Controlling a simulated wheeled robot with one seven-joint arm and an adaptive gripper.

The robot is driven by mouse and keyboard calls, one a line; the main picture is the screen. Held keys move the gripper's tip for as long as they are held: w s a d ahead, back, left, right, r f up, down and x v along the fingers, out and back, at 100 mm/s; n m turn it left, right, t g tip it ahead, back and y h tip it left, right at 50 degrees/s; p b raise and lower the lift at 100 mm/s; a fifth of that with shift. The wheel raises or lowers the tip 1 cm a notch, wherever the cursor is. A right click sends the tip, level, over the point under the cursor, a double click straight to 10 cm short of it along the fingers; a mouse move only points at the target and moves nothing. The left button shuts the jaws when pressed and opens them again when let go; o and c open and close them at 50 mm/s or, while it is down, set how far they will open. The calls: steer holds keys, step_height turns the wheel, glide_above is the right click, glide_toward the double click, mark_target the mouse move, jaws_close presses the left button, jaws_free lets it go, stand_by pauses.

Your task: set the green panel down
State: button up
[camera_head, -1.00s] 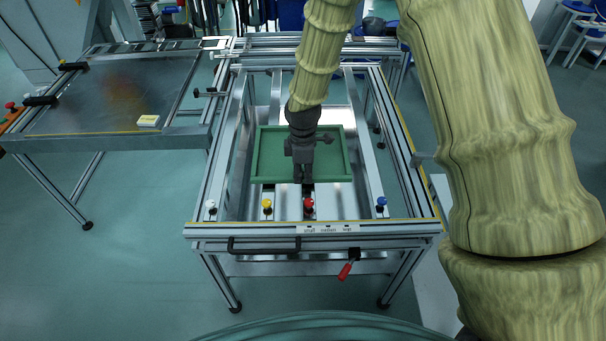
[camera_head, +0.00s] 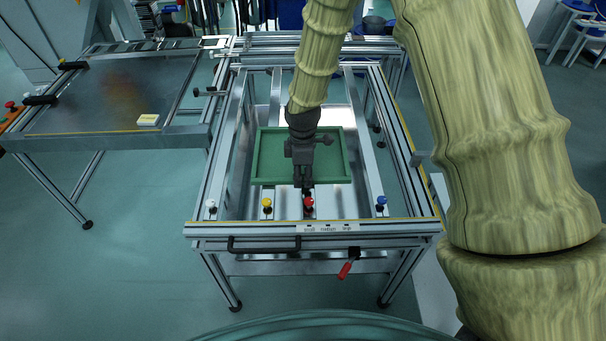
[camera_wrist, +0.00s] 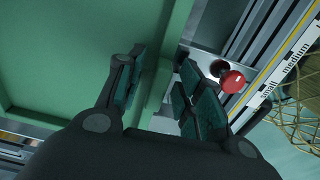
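The green panel (camera_head: 270,160), a shallow rectangular tray shape with a raised rim, lies level inside the aluminium frame fixture (camera_head: 205,190). In the wrist view the panel (camera_wrist: 60,50) fills the left side. My gripper (camera_head: 303,185) is at the panel's near edge, a little right of its middle. In the wrist view my gripper (camera_wrist: 165,95) has one finger on each side of the panel's near rim, with a gap showing between the fingers and the rim. It looks open around the rim. The panel's underside and what it rests on are hidden.
White (camera_head: 210,205), yellow (camera_head: 267,204), red (camera_head: 309,203) and blue (camera_head: 381,202) knobs line the fixture's front rail, above small labels. A red-handled clamp (camera_head: 345,270) hangs below. A second table (camera_head: 110,100) with a yellow-white block (camera_head: 148,120) stands at left.

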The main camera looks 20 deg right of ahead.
step_height(320, 180, up, 12)
stand_by(0.6)
steer(key=shift+s, duration=0.1)
